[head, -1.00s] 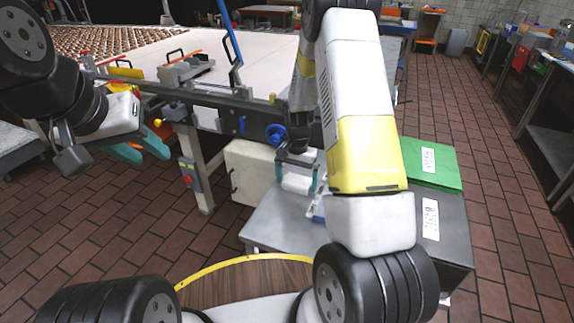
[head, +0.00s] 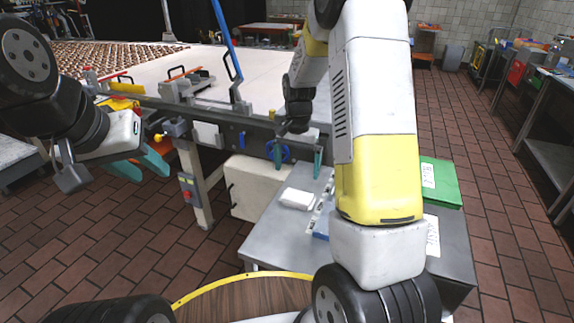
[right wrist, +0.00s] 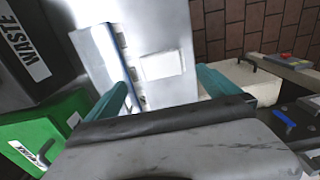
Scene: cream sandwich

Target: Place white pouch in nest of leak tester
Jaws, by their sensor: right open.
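The white pouch (head: 298,198) lies flat on the grey metal table (head: 268,236), left of a blue-and-white device edge (head: 320,222). This may be the leak tester; my right arm hides most of it, and I cannot make out a nest. In the right wrist view, the pouch (right wrist: 162,65) lies beyond my fingertips, right of the device's edge strip (right wrist: 123,60). My right gripper (head: 298,160) is open and empty, above and behind the pouch, apart from it; its fingers also show in the wrist view (right wrist: 162,92). My left gripper (head: 142,167) is open and empty, far left.
A green bin (head: 440,183) and a dark waste bin (head: 450,240) stand right of the table. The conveyor (head: 255,122) with a blue handwheel (head: 282,150) runs behind. A cream box (head: 258,188) is at the table's left. Bare table surrounds the pouch's left and front.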

